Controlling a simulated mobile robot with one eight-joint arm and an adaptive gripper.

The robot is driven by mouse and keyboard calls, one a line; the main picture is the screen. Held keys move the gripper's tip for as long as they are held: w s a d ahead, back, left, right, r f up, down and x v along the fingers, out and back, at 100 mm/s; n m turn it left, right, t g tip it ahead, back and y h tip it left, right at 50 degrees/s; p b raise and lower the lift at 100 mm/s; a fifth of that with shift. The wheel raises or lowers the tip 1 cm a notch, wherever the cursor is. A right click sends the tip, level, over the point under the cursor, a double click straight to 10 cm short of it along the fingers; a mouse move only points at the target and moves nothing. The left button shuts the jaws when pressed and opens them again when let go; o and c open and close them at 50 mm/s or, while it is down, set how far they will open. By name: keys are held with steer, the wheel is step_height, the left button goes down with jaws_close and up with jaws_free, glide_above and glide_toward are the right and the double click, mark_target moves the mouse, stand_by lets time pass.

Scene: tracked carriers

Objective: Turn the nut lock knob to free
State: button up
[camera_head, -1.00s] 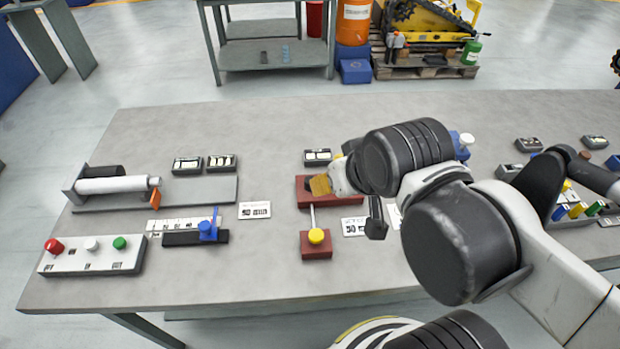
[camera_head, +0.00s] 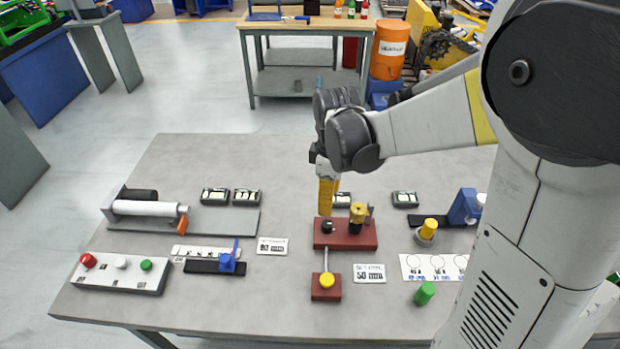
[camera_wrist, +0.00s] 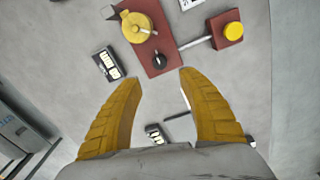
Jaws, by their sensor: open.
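A dark red block (camera_head: 350,243) stands on the grey table and carries a small black knob (camera_head: 327,227) at its left end, which looks like the nut lock knob. A brass-yellow piece (camera_head: 358,212) stands on the same block to its right. In the wrist view the black knob (camera_wrist: 159,60) has a pale pointer mark, but I cannot read the markings near it. My gripper (camera_head: 325,212) has yellow fingers pointing down just above the knob. In the wrist view my gripper (camera_wrist: 159,76) is open and empty, with the knob just beyond the gap between the fingertips.
A blue-handled slider (camera_head: 228,262) is to the left, a yellow-topped cylinder (camera_head: 428,229) and green cylinder (camera_head: 425,293) to the right.

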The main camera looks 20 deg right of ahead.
mark_target(327, 223)
steer(key=shift+w+f, duration=0.15)
steer(key=shift+f, duration=0.55)
step_height(327, 223, down, 10)
steer(key=b, duration=0.3)
steer(key=shift+b, duration=0.4)
jaws_close()
